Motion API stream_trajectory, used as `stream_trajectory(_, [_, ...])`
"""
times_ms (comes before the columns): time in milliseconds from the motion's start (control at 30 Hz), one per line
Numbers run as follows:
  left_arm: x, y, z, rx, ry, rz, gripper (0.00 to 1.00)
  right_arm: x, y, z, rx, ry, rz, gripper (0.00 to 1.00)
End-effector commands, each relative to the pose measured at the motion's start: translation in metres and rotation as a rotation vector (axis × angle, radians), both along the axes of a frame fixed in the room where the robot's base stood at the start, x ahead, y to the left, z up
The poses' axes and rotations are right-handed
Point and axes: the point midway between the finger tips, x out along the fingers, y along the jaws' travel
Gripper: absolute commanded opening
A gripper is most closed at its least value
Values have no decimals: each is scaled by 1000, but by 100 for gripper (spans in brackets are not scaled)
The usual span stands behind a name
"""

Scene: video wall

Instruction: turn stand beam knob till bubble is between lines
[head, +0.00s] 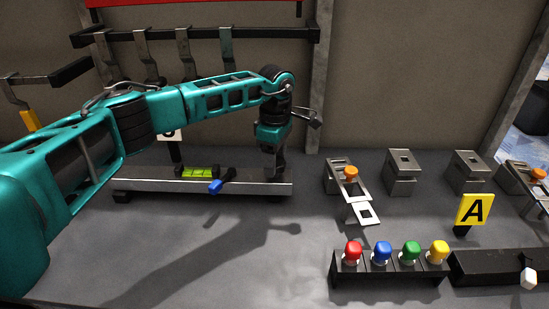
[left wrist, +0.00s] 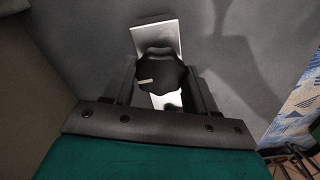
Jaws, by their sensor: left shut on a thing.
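The stand beam (head: 150,184) is a long grey metal bar lying on the grey table at the left. A level with a yellow-green vial (head: 198,172) sits on the beam; the bubble and lines are too small to read. A blue piece (head: 216,187) sits at the beam's front edge beside the vial. My left gripper (head: 276,174) points down at the beam's right end. In the left wrist view the black lobed knob (left wrist: 160,73) with a white mark sits between the fingers of my left gripper (left wrist: 161,85), which is shut on it. My right gripper is not in view.
A rack with red, blue, green and yellow knobs (head: 380,254) stands at the front right. Metal blocks (head: 402,173) and a yellow "A" sign (head: 474,209) stand behind it. Hooks (head: 148,55) hang from a bar on the wall. The table front left of the rack is clear.

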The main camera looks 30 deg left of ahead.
Motion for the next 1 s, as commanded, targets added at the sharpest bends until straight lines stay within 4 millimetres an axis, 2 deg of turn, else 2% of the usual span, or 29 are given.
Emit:
stream_trajectory(33, [-3, -2, -6, -1, 13, -4, 26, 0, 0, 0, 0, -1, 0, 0])
stream_trajectory(133, [-3, -2, -6, -1, 13, -4, 26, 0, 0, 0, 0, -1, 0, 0])
stream_trajectory(167, [-3, -2, -6, -1, 13, -4, 60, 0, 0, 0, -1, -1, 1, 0])
stream_trajectory(400, [-2, -1, -3, -1, 7, -1, 82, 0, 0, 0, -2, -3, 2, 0])
stream_trajectory(733, [0, -1, 5, -1, 2, 1, 82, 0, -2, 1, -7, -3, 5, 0])
stream_trajectory(867, [0, -1, 25, -2, -1, 1, 82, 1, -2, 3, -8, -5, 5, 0])
stream_trajectory(1000, [0, -1, 57, -1, 0, 1, 82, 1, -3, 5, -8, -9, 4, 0])
